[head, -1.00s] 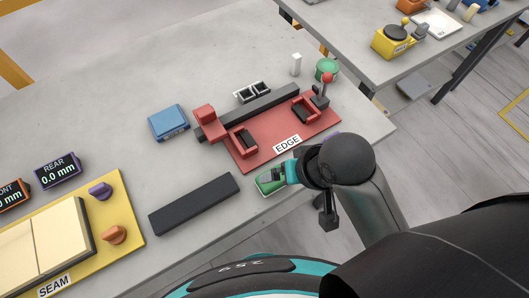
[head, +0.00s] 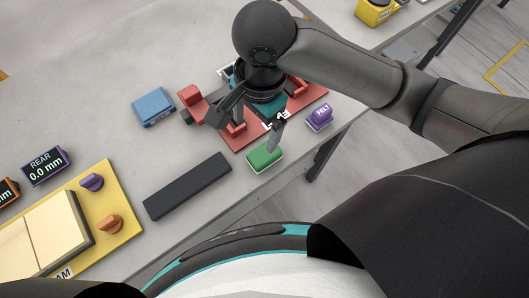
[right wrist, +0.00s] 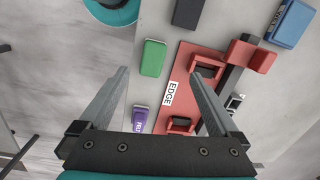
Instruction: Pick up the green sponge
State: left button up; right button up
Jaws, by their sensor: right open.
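The green sponge (head: 264,156), a small block with a pale base, lies on the grey stone slab table near its front edge. It also shows in the right wrist view (right wrist: 153,58), ahead of the fingers and between their lines. My right gripper (head: 247,128) is open and empty. In the head view it is over the red EDGE fixture, with one fingertip appearing close to the sponge's upper edge. Contact cannot be told. My left gripper is not in view.
The red EDGE fixture (head: 236,138) stands behind the sponge. A purple FELT block (head: 319,117) lies to its right and a black bar (head: 187,186) to its left. A blue box (head: 153,107) and a yellow SEAM board (head: 122,222) are further left.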

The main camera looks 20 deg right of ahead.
jog(key=d+m+h, duration=0.1)
jog(key=d+m, duration=0.1)
jog(key=b, duration=0.3)
send_over(264, 153)
notch_tip(264, 153, down, 9)
jog(key=shift+f, duration=0.2)
jog(key=shift+d+f+b, duration=0.1)
jog(key=shift+f+b, duration=1.1)
jog(key=shift+f, duration=1.5)
jog(key=c, duration=1.4)
jog(key=shift+c, duration=0.2)
jog(key=shift+r, duration=0.15)
